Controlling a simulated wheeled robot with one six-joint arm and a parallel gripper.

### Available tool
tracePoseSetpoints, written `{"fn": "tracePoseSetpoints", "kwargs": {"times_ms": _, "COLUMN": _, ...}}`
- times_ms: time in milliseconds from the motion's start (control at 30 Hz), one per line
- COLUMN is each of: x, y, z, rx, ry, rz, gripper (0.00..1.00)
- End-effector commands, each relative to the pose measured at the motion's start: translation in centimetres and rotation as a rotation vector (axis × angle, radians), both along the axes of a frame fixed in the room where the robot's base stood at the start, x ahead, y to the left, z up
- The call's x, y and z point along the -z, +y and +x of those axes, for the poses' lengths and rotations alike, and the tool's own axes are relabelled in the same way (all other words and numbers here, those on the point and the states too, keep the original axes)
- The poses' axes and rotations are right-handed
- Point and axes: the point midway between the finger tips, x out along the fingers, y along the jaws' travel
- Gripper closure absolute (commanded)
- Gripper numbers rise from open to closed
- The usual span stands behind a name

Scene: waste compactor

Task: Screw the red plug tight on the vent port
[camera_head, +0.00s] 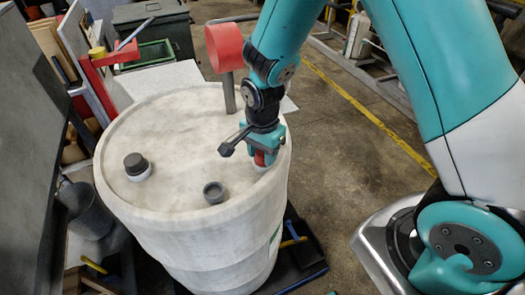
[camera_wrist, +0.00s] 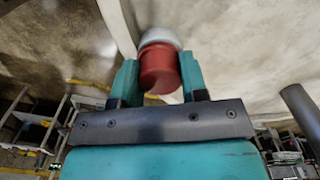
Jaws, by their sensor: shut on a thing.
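The red plug (camera_wrist: 160,70) sits on a pale round vent port (camera_wrist: 160,37) on the lid of a large white drum (camera_head: 180,112). In the head view the red plug (camera_head: 261,157) shows only in part, near the drum's right rim. My gripper (camera_wrist: 159,80) reaches down over it with one teal finger on each side, shut on the plug. In the head view my gripper (camera_head: 262,150) hides most of the plug and the port. I cannot tell how far the plug is threaded.
A dark cap (camera_head: 135,163) stands at the lid's left, and a small grey open cup-like fitting (camera_head: 213,192) is near the front. A red disc on a grey post (camera_head: 229,92) rises close behind my arm. A green bin (camera_head: 150,52) stands behind the drum.

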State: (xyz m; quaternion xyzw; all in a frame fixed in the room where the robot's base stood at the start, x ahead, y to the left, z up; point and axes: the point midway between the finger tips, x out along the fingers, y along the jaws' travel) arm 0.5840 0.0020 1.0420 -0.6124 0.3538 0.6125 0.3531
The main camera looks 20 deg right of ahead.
Motion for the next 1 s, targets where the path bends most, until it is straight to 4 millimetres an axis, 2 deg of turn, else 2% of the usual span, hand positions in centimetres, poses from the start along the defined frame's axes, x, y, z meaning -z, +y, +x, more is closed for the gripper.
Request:
{"fn": "tracePoseSetpoints", "kwargs": {"times_ms": 167, "x": -0.03, "y": 0.00, "z": 0.01, "rx": 0.038, "ry": 0.000, "rz": 0.000, "gripper": 0.84}}
{"fn": "tracePoseSetpoints", "kwargs": {"times_ms": 400, "x": -0.05, "y": 0.01, "z": 0.08, "rx": 0.361, "ry": 0.000, "rz": 0.000, "gripper": 0.84}}
{"fn": "tracePoseSetpoints", "kwargs": {"times_ms": 500, "x": -0.02, "y": 0.03, "z": 0.11, "rx": 0.434, "ry": 0.000, "rz": 0.000, "gripper": 0.84}}
{"fn": "tracePoseSetpoints", "kwargs": {"times_ms": 733, "x": 0.01, "y": 0.03, "z": 0.11, "rx": 0.449, "ry": -0.001, "rz": 0.000, "gripper": 0.84}}
{"fn": "tracePoseSetpoints", "kwargs": {"times_ms": 767, "x": 0.01, "y": 0.03, "z": 0.11, "rx": 0.449, "ry": -0.001, "rz": 0.000, "gripper": 0.55}}
{"fn": "tracePoseSetpoints", "kwargs": {"times_ms": 867, "x": 0.01, "y": 0.03, "z": 0.11, "rx": 0.448, "ry": -0.001, "rz": 0.000, "gripper": 0.32}}
{"fn": "tracePoseSetpoints", "kwargs": {"times_ms": 1000, "x": 0.01, "y": 0.02, "z": 0.10, "rx": 0.447, "ry": 0.000, "rz": 0.000, "gripper": 0.30}}
